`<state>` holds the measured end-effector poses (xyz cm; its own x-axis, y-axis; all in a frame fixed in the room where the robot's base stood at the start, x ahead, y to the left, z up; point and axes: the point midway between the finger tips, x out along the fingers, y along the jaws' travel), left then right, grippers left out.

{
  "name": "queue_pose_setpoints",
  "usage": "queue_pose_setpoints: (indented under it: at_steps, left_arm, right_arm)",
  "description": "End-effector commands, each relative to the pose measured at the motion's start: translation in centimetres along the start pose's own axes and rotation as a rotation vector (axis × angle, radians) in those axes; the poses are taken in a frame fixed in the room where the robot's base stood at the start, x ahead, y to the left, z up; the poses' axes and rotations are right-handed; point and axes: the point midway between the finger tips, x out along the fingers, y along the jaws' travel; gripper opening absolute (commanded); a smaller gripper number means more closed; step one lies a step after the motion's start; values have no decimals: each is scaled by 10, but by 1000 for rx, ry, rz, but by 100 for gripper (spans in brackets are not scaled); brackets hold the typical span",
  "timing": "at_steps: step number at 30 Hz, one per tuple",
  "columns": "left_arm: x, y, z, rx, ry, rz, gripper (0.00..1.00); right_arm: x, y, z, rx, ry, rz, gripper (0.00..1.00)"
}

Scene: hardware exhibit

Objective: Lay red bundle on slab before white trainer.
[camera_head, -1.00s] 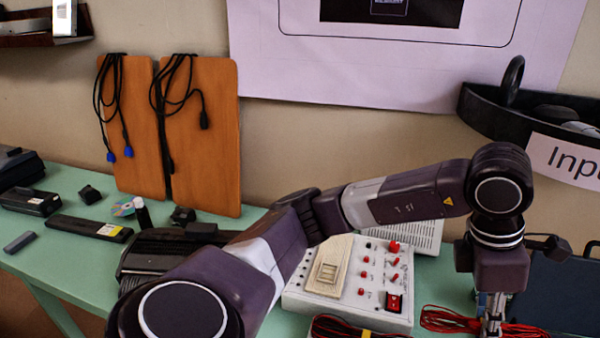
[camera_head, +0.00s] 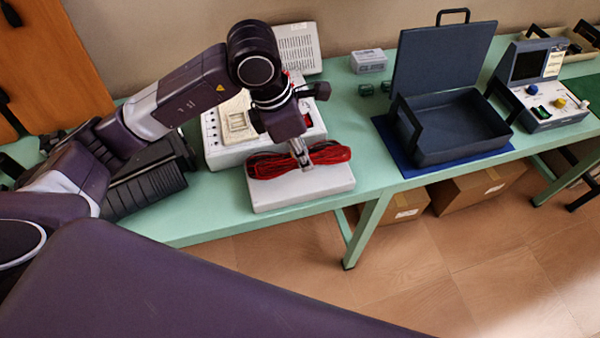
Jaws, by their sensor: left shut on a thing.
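A bundle of red wires (camera_head: 268,166) lies crosswise over the pale slab (camera_head: 305,193), toward its back edge. My left gripper (camera_head: 301,158) points down and is shut on the bundle's middle. Whether the bundle rests on the slab or hangs just above it, I cannot tell. The white trainer (camera_head: 215,150) stands right behind the slab, partly hidden by my left arm and wrist. My right gripper is not in view.
An open dark case (camera_head: 460,145) stands on a blue mat to the right, with a small control panel unit (camera_head: 545,110) beyond. A black ribbed object (camera_head: 145,190) lies left of the trainer. The green table (camera_head: 370,175) is clear between slab and case.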

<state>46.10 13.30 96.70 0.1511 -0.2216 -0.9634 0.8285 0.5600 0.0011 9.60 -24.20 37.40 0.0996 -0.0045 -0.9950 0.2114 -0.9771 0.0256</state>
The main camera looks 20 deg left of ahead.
Motion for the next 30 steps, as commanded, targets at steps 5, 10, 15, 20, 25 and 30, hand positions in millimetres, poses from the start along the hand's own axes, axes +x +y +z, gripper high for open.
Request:
queue_pose_setpoints:
  at_steps: [5,10,15,20,25,30]
  left_arm:
    - [33,-1,-10,-1,3,-2,0]
    - [47,0,-13,-1,0,0,0]
    - [70,-1,-20,-3,3,-3,0]
    - [85,0,-24,0,0,0,0]
    - [86,0,-24,0,-1,1,0]
    - [89,0,-24,0,-1,1,0]
  right_arm:
    - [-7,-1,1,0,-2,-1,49]
    - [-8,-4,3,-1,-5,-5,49]
    - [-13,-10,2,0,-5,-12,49]
    - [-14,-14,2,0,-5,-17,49]
    - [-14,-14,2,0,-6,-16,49]
    - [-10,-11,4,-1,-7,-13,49]
